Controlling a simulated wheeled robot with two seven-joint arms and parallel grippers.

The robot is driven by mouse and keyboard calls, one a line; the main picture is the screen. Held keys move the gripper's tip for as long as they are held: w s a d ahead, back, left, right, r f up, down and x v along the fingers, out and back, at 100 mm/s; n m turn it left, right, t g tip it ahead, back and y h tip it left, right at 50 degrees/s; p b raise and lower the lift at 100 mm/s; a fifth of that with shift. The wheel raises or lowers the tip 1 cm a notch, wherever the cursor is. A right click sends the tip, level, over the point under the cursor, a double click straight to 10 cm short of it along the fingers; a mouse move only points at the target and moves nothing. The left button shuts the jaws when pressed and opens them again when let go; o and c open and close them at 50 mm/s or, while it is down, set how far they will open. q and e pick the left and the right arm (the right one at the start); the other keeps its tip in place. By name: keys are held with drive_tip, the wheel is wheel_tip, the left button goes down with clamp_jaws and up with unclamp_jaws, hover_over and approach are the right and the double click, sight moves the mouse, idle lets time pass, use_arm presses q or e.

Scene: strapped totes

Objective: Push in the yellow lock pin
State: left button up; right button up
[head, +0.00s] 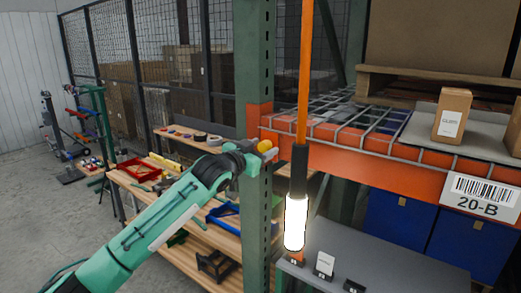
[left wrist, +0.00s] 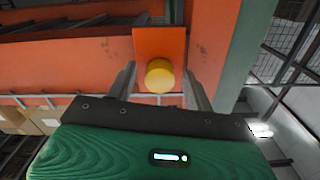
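The yellow lock pin (head: 265,146) sits at the end of the orange beam, by the green rack upright. In the left wrist view the pin (left wrist: 160,76) shows as a round yellow head in front of an orange plate (left wrist: 160,42). My left gripper (head: 256,152) is right at the pin in the head view. In the left wrist view its two grey fingers (left wrist: 161,72) stand apart, one on each side of the pin, with a gap to each. Nothing is between them but the pin head. How deep the pin sits is hard to tell. My right gripper is not in view.
The green upright (head: 256,90) and orange beam (head: 375,165) with wire decking are close to the left gripper. A lit lamp (head: 295,222) hangs on an orange cord to the right. A workbench (head: 190,215) with tools stands behind my arm; a carton (head: 453,115) sits on the shelf.

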use_arm(q)
drive_tip(key=shift+s, duration=0.1)
drive_tip(key=shift+s+a+f+b, duration=0.1)
drive_tip(key=shift+s+a+b, duration=0.1)
drive_tip(key=shift+b, duration=0.1)
drive_tip(key=b+v, duration=0.6)
drive_tip(key=v, duration=0.7)
